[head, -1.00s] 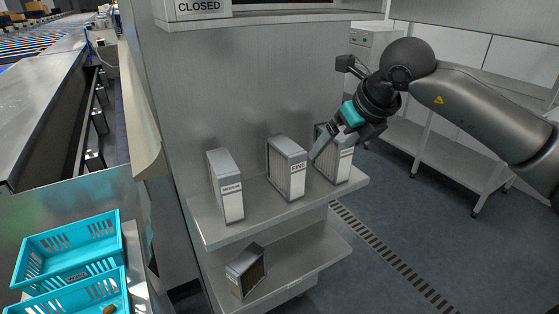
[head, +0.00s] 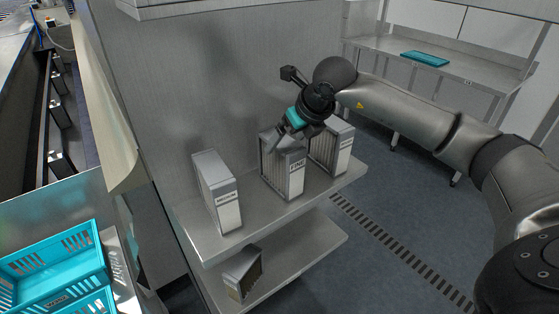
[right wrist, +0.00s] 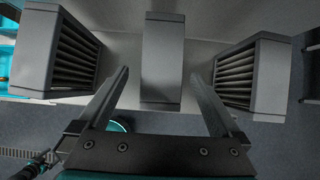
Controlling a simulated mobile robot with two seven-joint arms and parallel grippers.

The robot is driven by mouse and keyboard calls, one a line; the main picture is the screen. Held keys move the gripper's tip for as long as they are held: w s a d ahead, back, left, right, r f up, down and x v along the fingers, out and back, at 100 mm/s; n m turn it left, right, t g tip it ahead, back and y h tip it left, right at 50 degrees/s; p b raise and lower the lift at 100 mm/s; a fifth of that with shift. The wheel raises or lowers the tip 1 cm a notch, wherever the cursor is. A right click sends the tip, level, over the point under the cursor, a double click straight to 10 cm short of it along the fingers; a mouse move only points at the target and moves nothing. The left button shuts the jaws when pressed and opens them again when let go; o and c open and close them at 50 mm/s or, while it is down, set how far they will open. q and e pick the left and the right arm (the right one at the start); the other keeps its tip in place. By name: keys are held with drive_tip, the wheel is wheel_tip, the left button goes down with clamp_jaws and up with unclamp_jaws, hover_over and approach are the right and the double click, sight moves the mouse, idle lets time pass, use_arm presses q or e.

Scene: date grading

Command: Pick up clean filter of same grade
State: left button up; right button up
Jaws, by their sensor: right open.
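Three upright filters with grey frames and white labels stand on the upper shelf (head: 205,243): a left filter (head: 217,192), a middle filter (head: 284,177) labelled FINE, and a right filter (head: 333,148). The left and right labels are too small to read. A fourth filter (head: 243,272), with a dark brownish face, leans on the lower shelf. My right gripper (head: 283,142) is open at the top of the FINE filter. In the right wrist view, the gripper (right wrist: 161,76) has its fingers either side of a grey filter (right wrist: 162,55); contact cannot be told. My left gripper is not in view.
Filters stand close on both sides of my right gripper. The cabinet wall (head: 235,80) rises behind the shelf. Turquoise crates (head: 50,270) are at the lower left. A metal bench (head: 480,72) with a turquoise tray (head: 424,58) stands at the back right.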

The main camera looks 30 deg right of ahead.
drive_tip(key=shift+w+f, duration=0.3)
drive_tip(key=shift+f, duration=0.25)
drive_tip(key=p+x, duration=0.1)
drive_tip(key=x, duration=0.3)
drive_tip(key=shift+s, duration=0.15)
drive_tip(key=shift+w+f+p, duration=0.3)
drive_tip(key=shift+w+f, duration=0.1)
drive_tip(key=shift+f, duration=0.25)
clamp_jaws()
